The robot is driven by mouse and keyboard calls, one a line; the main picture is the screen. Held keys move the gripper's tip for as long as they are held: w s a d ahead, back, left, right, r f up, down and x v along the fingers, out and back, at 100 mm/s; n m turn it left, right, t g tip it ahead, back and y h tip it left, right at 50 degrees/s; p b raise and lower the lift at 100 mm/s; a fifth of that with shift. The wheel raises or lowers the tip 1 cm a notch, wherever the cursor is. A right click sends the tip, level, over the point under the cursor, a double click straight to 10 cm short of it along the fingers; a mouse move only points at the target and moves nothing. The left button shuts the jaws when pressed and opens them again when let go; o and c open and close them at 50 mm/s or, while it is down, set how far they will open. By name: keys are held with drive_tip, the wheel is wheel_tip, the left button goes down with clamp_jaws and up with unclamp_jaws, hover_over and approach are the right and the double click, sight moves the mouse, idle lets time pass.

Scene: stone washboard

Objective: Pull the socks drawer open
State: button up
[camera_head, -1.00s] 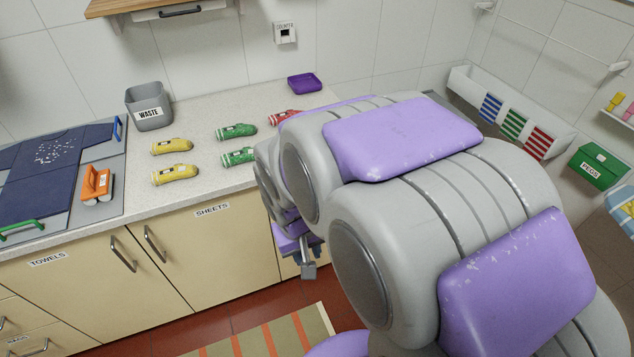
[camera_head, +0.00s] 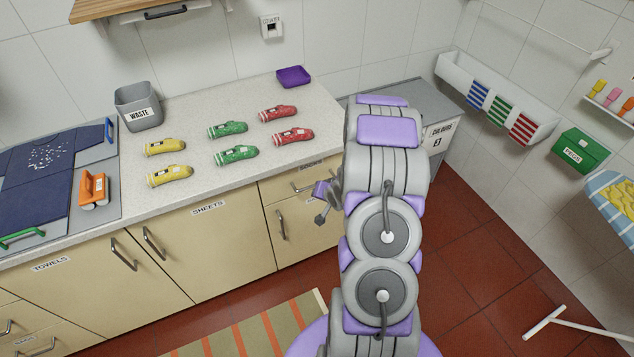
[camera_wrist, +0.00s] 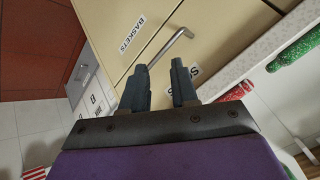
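The socks drawer (camera_head: 283,194) is the cream drawer front under the right end of the counter, and it looks shut.
Below the drawer is a door labelled BASKETS (camera_wrist: 132,33), with an upright handle (camera_head: 281,225). A grey unit (camera_head: 425,100) stands right of the cabinet.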

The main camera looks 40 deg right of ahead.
drive_tip(key=s+d+f+m+t+h+p, duration=0.25)
drive_tip(key=s+f+m+t, duration=0.4)
drive_tip(key=m, duration=0.35)
drive_tip(key=shift+t, duration=0.45)
drive_tip(key=x, duration=0.9)
drive_tip(key=b+x, duration=0.1)
drive_tip(key=x, duration=0.7)
drive_tip(key=shift+w+a+f+b, duration=0.1)
drive_tip(key=shift+w+f+b, duration=0.2)
drive_tip(key=shift+w, duration=0.1)
drive_tip(key=shift+c, duration=0.3)
drive_tip(key=shift+y, duration=0.25)
clamp_jaws()
drive_tip(key=shift+s, duration=0.1)
